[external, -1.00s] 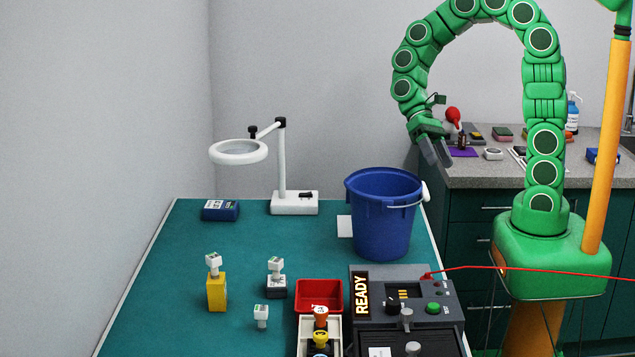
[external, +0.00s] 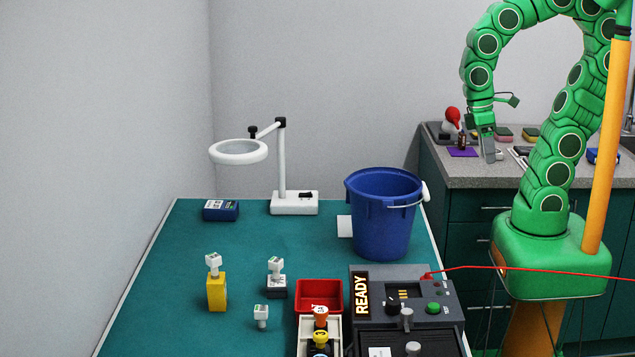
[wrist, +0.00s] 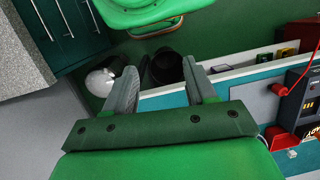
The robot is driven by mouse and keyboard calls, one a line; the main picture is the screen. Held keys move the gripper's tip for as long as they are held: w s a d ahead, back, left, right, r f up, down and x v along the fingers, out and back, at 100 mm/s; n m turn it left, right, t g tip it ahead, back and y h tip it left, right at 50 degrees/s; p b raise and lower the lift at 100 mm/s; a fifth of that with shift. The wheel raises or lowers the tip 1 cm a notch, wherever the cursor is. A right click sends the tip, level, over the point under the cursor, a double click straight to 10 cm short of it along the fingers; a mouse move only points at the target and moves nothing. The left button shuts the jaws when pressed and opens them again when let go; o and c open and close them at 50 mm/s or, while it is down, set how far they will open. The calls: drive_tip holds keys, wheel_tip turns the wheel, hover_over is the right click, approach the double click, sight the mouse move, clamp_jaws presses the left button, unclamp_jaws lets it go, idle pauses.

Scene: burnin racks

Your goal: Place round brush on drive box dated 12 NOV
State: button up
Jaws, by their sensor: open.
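My gripper (external: 489,150) is open in the external view, hanging over the grey back counter with nothing seen between its fingers. In the wrist view its two fingers (wrist: 160,88) are spread apart. Candidate drive boxes on the teal table are a blue box (external: 220,211) lying flat, a yellow box (external: 217,294) standing upright and a dark box (external: 276,289). White-topped pieces sit on the yellow and dark boxes. Their dates are too small to read, so I cannot tell which says 12 NOV. I cannot pick out the round brush for certain in either view.
The counter (external: 480,180) holds a red bulb (external: 452,116), a purple mat (external: 463,152) and small blocks. On the table (external: 180,260) stand a blue bucket (external: 383,215), a magnifier lamp (external: 295,203), a red tray (external: 319,296) and a READY console (external: 405,290). The table's left part is mostly clear.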

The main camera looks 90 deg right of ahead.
drive_tip(key=shift+s+d+r+n+t+h, duration=0.3)
drive_tip(key=shift+s+d+r+h, duration=0.1)
drive_tip(key=shift+s+d, duration=0.15)
